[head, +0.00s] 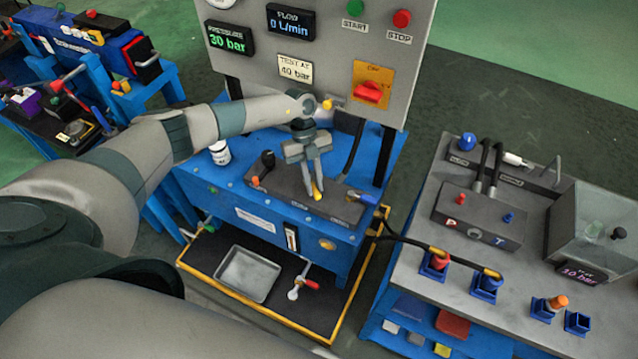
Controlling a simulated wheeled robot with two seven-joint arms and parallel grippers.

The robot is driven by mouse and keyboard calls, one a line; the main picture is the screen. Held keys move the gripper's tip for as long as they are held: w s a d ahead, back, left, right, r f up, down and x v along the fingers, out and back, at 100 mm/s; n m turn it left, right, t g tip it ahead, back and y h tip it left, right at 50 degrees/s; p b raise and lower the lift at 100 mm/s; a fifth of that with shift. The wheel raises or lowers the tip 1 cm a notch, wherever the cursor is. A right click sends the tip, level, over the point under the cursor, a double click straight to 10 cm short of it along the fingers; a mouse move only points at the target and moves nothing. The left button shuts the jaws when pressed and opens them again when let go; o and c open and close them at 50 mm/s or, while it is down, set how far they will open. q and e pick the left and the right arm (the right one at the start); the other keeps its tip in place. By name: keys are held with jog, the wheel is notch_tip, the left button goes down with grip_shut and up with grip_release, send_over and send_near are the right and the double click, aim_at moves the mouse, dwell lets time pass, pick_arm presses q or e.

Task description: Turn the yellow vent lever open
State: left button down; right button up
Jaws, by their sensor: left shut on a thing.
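The yellow vent lever (318,195) is on the dark block (283,184) on top of the blue bench (225,190); only a small yellow part shows between the fingers. My left gripper (317,187) points down from above and is shut on the yellow lever. The fingers hide most of the lever, so its exact angle cannot be told. The grey panel (330,40) behind reads pressure 30 bar (228,40) and flow 0 L/min (290,22). My right gripper is not in view.
A black lever (267,158) and a blue lever (361,198) flank the yellow one. A black hose (352,150) rises behind. A red switch (368,92) is on the panel. A metal tray (248,274) lies below. A second bench (410,262) stands right.

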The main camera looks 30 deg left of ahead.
pick_arm(q)
jog(key=shift+a+m, duration=0.15)
jog(key=shift+m, duration=0.15)
jog(key=c, duration=1.7)
grip_release()
jog(key=shift+s, duration=0.1)
